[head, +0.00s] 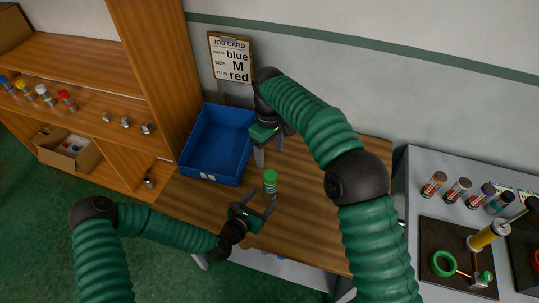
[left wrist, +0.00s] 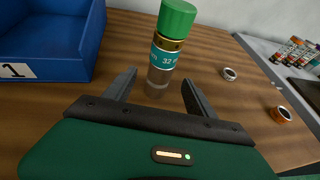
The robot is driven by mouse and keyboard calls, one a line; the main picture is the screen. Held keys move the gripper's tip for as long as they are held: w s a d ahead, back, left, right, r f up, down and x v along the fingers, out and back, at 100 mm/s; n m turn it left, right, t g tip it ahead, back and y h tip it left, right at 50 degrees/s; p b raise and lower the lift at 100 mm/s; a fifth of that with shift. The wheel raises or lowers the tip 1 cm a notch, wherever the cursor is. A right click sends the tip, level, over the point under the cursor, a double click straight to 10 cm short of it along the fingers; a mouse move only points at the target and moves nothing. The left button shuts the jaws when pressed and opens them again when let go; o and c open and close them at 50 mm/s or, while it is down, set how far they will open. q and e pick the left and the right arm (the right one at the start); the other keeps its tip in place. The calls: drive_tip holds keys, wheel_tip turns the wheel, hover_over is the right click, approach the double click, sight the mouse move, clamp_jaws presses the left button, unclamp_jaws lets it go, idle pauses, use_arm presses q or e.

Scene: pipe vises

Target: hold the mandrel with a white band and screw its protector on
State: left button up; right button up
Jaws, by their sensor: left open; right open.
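A clear cylinder (left wrist: 158,82) with a teal band marked 32, a gold collar and a green cap (left wrist: 178,17) stands upright on the wooden table; its green top also shows in the head view (head: 270,181). I cannot make out a white band on it. My left gripper (head: 257,208) is open close to the cylinder, with its fingers (left wrist: 158,88) pointing towards it from either side; no grip shows. My right gripper (head: 268,154) is open and empty above the table, beyond the cylinder. A silver ring (left wrist: 229,73) and an orange ring (left wrist: 281,114) lie on the table.
A blue bin (head: 217,145) stands at the table's back left. A job card (head: 231,59) hangs on the wall. A grey bench at right holds several banded cylinders (head: 457,190) and a green ring (head: 443,263). Shelves at left hold several capped items, one white (head: 44,95).

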drive_tip(key=shift+f+b, duration=0.65)
drive_tip(key=shift+f, duration=0.1)
use_arm(q)
drive_tip(key=v, duration=1.1)
drive_tip(key=shift+a+f, duration=0.1)
